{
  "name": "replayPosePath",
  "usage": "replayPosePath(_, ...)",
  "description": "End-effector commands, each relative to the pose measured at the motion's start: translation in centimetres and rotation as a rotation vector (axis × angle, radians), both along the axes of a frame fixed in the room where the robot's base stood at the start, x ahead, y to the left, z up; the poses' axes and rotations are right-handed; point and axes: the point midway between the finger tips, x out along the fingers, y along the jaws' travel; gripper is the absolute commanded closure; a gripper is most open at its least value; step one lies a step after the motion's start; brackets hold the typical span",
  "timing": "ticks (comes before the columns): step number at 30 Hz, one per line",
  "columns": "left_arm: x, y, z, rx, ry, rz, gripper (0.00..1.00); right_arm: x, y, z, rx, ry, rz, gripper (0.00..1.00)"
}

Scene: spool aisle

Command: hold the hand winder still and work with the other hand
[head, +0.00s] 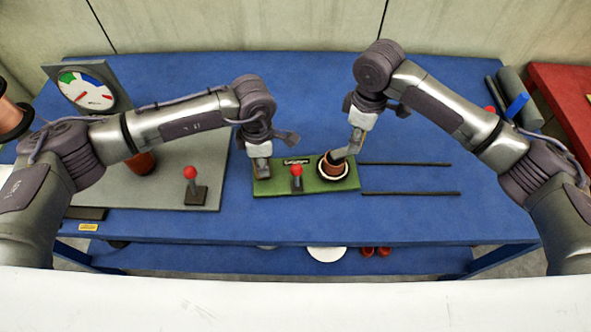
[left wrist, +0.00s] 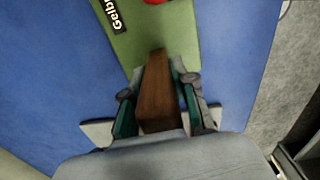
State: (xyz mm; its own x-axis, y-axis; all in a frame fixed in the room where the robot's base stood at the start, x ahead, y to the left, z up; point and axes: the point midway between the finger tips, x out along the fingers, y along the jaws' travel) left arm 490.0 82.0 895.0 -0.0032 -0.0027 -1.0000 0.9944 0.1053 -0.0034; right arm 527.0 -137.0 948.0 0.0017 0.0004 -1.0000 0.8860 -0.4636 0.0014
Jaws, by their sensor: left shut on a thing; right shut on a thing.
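The hand winder is a green board (head: 275,186) lying flat on the blue table, with a red-knobbed lever (head: 297,171) at its middle and a dark label. At its left end stands a brown block (left wrist: 157,92), and my left gripper (head: 262,166) is shut on it. In the left wrist view, the left gripper's fingers (left wrist: 160,98) press both sides of the block. At its right end sits a round brown spool (head: 334,170) in a pale ring. My right gripper (head: 340,155) is shut at the spool's top; its fingers hide the exact contact.
Two thin black rods (head: 410,193) lie right of the winder. A grey board (head: 155,190) at left carries a dial (head: 87,92), a brown spool (head: 140,163) and another red-knobbed lever (head: 190,172). Grey rolls (head: 515,92) lie at back right. The table's front right is clear.

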Motion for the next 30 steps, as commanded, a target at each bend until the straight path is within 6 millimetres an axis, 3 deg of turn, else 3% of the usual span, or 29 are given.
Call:
replayPosePath(4, 0.2, 0.2, 0.0, 0.005, -0.002, 0.007, 1.00, -1.1, -0.3, 0.0, -0.001, 0.003, 0.002, 1.00)
replayPosePath(14, 0.2, 0.3, 0.0, 0.007, -0.004, 0.009, 1.00, -1.2, -0.2, 0.0, 0.000, 0.004, 0.003, 1.00)
replayPosePath(20, 0.3, 0.3, 0.0, 0.007, -0.005, 0.010, 1.00, -3.6, -0.1, 0.0, 0.000, 0.007, 0.007, 1.00)
replayPosePath(30, 0.2, 0.2, 0.0, 0.006, -0.005, 0.010, 1.00, -6.9, 4.2, 0.1, 0.004, 0.005, 0.009, 1.00)
